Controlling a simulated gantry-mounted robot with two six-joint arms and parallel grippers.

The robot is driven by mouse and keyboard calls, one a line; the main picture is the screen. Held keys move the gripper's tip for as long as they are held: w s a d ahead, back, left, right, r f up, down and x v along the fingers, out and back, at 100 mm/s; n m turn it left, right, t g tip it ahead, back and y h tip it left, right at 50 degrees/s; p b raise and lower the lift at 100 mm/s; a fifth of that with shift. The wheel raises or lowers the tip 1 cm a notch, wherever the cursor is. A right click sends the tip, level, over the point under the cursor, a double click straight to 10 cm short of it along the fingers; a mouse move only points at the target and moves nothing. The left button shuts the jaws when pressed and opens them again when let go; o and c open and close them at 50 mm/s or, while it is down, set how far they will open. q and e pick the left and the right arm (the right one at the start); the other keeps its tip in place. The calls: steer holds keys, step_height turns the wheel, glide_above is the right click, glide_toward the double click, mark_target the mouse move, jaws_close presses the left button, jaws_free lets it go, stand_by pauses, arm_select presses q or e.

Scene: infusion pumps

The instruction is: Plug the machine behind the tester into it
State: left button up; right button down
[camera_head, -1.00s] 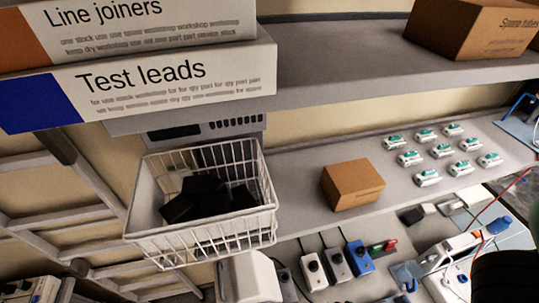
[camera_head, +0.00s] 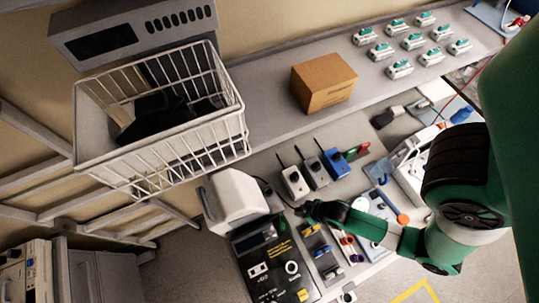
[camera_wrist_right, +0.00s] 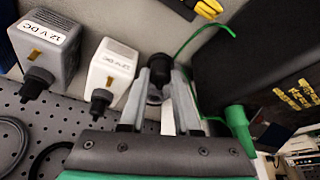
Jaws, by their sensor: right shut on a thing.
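The tester (camera_head: 265,262), a black panel with yellow markings and a round dial, lies at the lower middle of the head view. A white machine (camera_head: 235,196) stands directly behind it. My right gripper (camera_head: 306,210) is low beside the tester's upper right corner. In the right wrist view its jaws (camera_wrist_right: 160,95) are shut on a small black plug-like piece (camera_wrist_right: 158,68), partly hidden between the fingers. A dark box with yellow markings (camera_wrist_right: 285,60), likely the tester, and a green plug (camera_wrist_right: 238,120) with a green lead are to the right. My left gripper is out of view.
A wire basket (camera_head: 170,150) hangs at left. A cardboard box (camera_head: 322,82) is on the shelf.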

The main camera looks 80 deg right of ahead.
steer(key=p, duration=0.1)
glide_toward(266, 190)
steer(key=shift+w+d+f, duration=0.1)
steer(key=shift+d+f, duration=0.05)
steer(key=shift+f, duration=0.6)
steer(key=shift+w+d, duration=0.3)
steer(key=shift+w, duration=0.35)
step_height(266, 190, down, 2)
steer(key=shift+w+f+b, duration=0.1)
steer(key=shift+f+b, duration=0.05)
steer(key=shift+b, duration=0.65)
steer(key=shift+f+p, duration=0.4)
steer(key=shift+f, duration=0.2)
steer(key=c, duration=0.6)
jaws_free()
